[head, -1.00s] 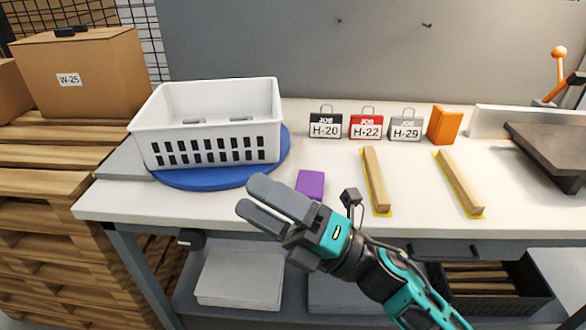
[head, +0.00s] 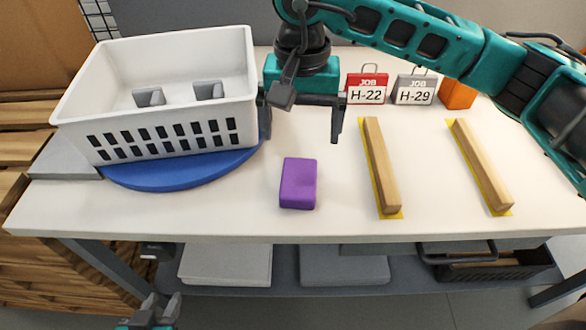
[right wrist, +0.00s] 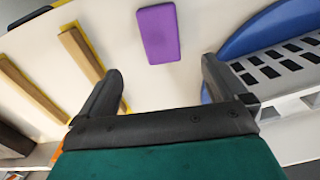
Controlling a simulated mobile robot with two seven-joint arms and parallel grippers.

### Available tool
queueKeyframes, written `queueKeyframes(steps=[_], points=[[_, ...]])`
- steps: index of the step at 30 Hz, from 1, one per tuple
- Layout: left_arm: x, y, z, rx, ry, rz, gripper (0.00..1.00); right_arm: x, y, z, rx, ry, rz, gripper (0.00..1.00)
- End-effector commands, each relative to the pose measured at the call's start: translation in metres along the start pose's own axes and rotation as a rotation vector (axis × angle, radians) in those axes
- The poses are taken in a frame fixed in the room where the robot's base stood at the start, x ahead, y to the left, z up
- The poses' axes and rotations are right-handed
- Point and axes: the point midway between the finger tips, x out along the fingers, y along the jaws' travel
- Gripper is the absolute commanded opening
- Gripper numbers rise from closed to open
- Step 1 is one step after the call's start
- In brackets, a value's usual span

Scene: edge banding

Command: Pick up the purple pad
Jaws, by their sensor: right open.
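The purple pad (head: 299,184) lies flat on the white bench top, near the front edge, and is uncovered. My right gripper (head: 302,138) hangs fingers-down above the bench, beyond the pad. Its two dark fingers are spread with nothing between them. In the right wrist view, the pad (right wrist: 158,34) shows whole, ahead of and between the open fingers (right wrist: 162,75), apart from both. My left gripper (head: 159,309) shows only partly at the bottom left, below the bench front, with its fingertips apart and empty.
A white basket (head: 165,100) stands on a blue disc (head: 185,176) left of the pad. Two wooden strips (head: 381,165) lie on yellow marks to the right. Job tags (head: 367,88) and an orange block (head: 457,94) stand behind. Bench around the pad is clear.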

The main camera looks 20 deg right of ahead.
Motion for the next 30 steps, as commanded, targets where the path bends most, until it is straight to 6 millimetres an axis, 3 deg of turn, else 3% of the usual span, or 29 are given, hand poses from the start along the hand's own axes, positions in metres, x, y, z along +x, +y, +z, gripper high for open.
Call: queueKeyframes(steps=[9,17,24,30], points=[[-0.001,0.0,-0.001,0.0,-0.002,0.0,0.38,0.058,0.0,0.002,0.002,-0.008,0.001,0.99],[-0.002,0.0,-0.002,0.0,-0.002,0.0,0.38,0.079,-0.001,0.002,0.0,-0.008,-0.001,0.99],[-0.004,0.0,-0.004,0.0,-0.003,0.0,0.38,0.114,-0.002,0.002,0.0,-0.008,-0.002,0.99],[-0.004,0.0,-0.004,0.0,-0.003,0.0,0.38,0.123,-0.002,0.001,0.0,-0.006,-0.004,0.99]])
